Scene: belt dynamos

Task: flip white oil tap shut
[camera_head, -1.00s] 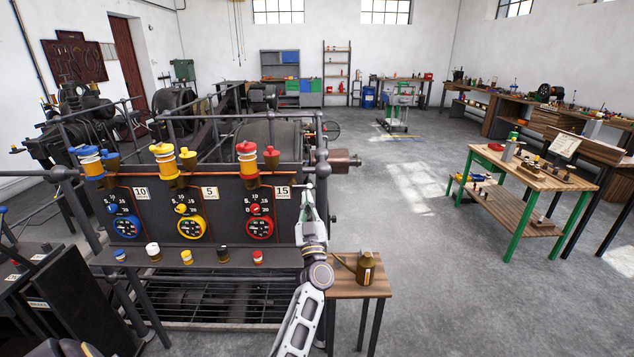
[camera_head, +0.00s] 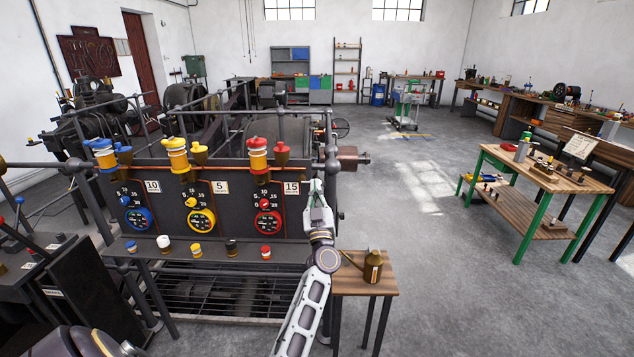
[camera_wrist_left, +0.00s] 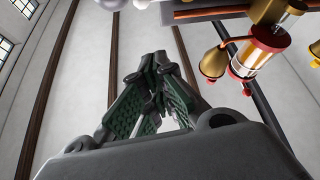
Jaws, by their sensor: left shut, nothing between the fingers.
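I cannot tell for sure which part is the white oil tap. A white-topped knob (camera_head: 163,242) stands on the shelf of the dark machine panel, in a row with blue, yellow, dark and red ones. My right gripper is not in view.
Railings and a round post joint (camera_head: 332,165) stand close to my left gripper. A small wooden stand (camera_head: 350,287) holds a brass oil can (camera_head: 373,267). Yellow (camera_head: 176,155) and blue (camera_head: 103,154) oil cups stand left along the panel.

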